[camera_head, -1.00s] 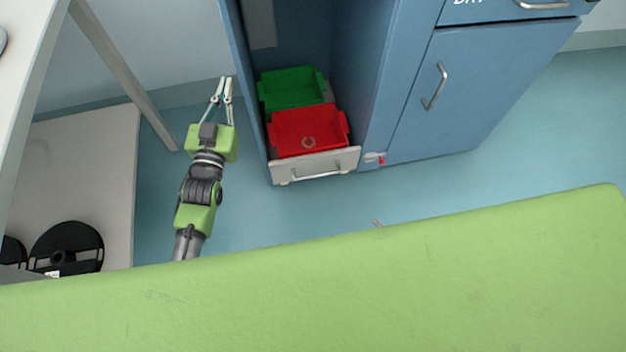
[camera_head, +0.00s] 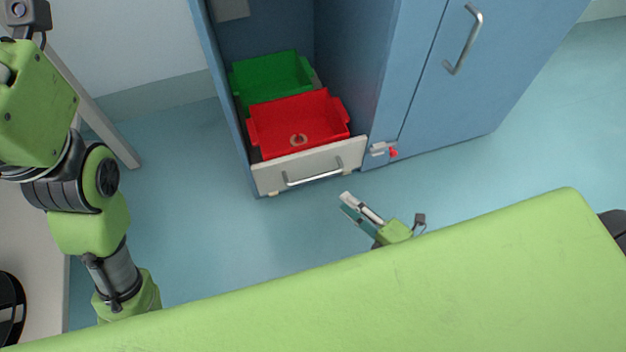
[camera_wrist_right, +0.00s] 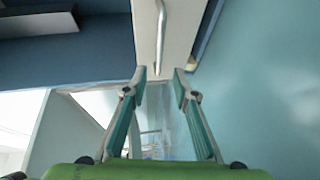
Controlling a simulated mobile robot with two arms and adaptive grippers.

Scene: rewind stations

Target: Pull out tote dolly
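The tote dolly (camera_head: 262,180) stands in the open bay of the blue cabinet. It has a pale front panel with a metal bar handle (camera_head: 314,178). It carries a red tote (camera_head: 285,115) in front and a green tote (camera_head: 270,75) behind. My right gripper (camera_head: 350,203) is open and empty, just in front of the panel, below and right of the handle. In the right wrist view the open fingers (camera_wrist_right: 160,78) point at the panel, with the handle (camera_wrist_right: 161,25) ahead between them, apart from them. My left arm is at the left, its fingers outside the picture.
A small red-and-grey latch (camera_head: 383,150) sits on the cabinet edge right of the dolly. A closed blue door (camera_head: 500,60) with a handle is further right. The floor (camera_head: 200,215) before the dolly is clear. A table leg (camera_head: 105,125) stands at the left.

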